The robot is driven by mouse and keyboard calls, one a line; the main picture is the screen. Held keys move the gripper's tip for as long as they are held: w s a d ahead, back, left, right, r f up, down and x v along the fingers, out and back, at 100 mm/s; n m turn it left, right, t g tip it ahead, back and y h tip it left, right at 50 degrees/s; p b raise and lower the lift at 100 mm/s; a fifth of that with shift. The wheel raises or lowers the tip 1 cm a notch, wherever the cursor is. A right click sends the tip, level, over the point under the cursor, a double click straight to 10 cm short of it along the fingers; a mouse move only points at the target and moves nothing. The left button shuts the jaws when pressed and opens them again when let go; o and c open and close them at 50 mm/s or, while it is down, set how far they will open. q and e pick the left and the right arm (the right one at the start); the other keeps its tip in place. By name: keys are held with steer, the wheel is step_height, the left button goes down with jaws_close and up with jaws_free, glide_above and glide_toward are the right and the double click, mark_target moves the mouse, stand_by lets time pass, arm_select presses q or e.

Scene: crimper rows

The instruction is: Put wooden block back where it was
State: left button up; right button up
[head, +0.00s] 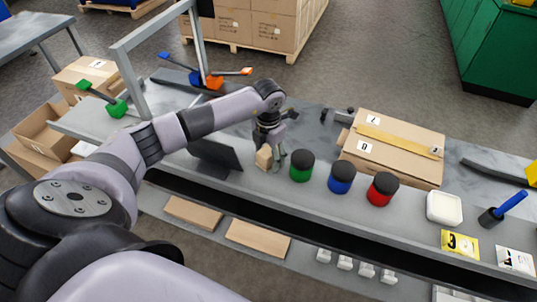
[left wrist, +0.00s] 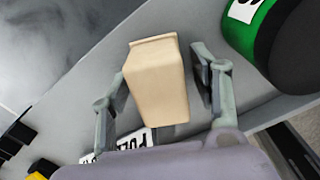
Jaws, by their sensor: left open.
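The wooden block (head: 263,157) is a pale tan block on the grey work surface, left of the green jar. It also shows in the left wrist view (left wrist: 157,85), between my left gripper's fingers. My left gripper (head: 271,147) is over the block with its fingers apart. In the left wrist view the gripper (left wrist: 160,78) has one finger on each side of the block, with a visible gap on the right; on the left I cannot tell whether it touches. My right gripper does not show.
A green jar (head: 301,167) stands close right of the block, then a blue jar (head: 341,178) and a red jar (head: 382,189). A dark tilted panel (head: 214,157) stands at left. A cardboard box (head: 395,146) lies behind the jars. A white dish (head: 444,208) is at right.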

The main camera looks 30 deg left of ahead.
mark_target(269, 150)
arm_select(q)
steer(key=shift+r, duration=0.35)
step_height(269, 150, up, 12)
steer(key=shift+f+b, duration=0.15)
steer(key=shift+b, duration=0.55)
steer(key=shift+f, duration=0.1)
